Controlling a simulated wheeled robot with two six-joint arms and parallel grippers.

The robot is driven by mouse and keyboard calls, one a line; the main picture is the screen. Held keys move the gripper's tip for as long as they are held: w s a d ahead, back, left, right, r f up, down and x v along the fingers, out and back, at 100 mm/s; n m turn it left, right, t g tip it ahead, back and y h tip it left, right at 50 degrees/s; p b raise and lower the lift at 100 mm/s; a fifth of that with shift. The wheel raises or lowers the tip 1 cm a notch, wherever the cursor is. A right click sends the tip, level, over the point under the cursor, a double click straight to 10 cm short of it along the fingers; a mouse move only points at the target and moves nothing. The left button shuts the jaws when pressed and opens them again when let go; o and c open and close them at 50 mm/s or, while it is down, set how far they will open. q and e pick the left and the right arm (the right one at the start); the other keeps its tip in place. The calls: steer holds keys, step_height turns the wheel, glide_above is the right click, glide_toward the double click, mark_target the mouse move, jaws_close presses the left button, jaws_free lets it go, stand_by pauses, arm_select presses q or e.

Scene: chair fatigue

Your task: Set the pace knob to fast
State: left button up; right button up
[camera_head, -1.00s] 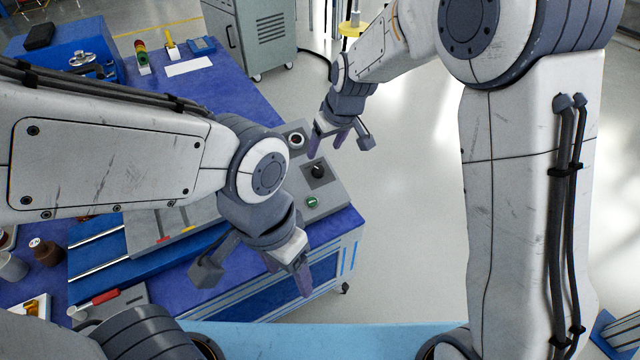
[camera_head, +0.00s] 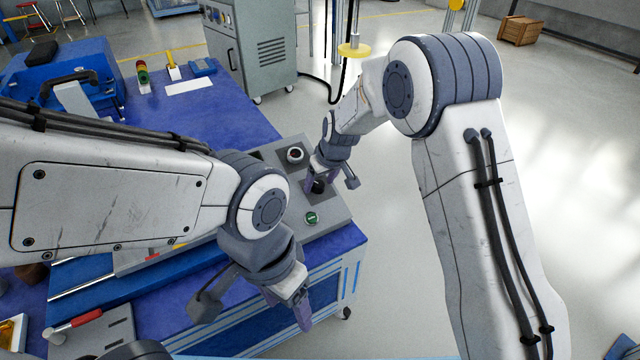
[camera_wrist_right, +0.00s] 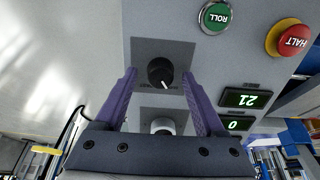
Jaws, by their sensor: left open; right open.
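A black knob (camera_head: 318,187) with a white pointer mark sits on a grey plate of the control panel (camera_head: 327,214). In the right wrist view the knob (camera_wrist_right: 160,71) lies ahead of and between the purple fingertips, its mark pointing down and slightly right. The lettering by it is too small to read. My right gripper (camera_head: 330,184) is open, with its fingers at either side of the knob; I cannot tell whether they touch it. My left gripper (camera_head: 254,306) is open and empty, in front of the panel near the table's front edge.
A green ROLL button (camera_wrist_right: 215,17), a red HALT button (camera_wrist_right: 289,38) and displays reading 21 (camera_wrist_right: 245,98) and 0 (camera_wrist_right: 237,124) are on the panel. A second round control (camera_wrist_right: 162,126) is partly hidden. Floor right of the blue table (camera_head: 225,115) is clear.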

jaws_close()
steer(key=shift+r+m+p, duration=0.2)
steer(key=shift+m+p, duration=0.4)
steer(key=shift+p, duration=0.3)
steer(key=m+p, duration=0.6)
steer(key=shift+d, duration=0.1)
steer(key=m+p, duration=0.3)
steer(key=shift+m, duration=0.3)
steer(key=shift+f+m+p, duration=0.15)
steer(key=shift+m+p, duration=1.05)
steer(key=shift+m, duration=0.4)
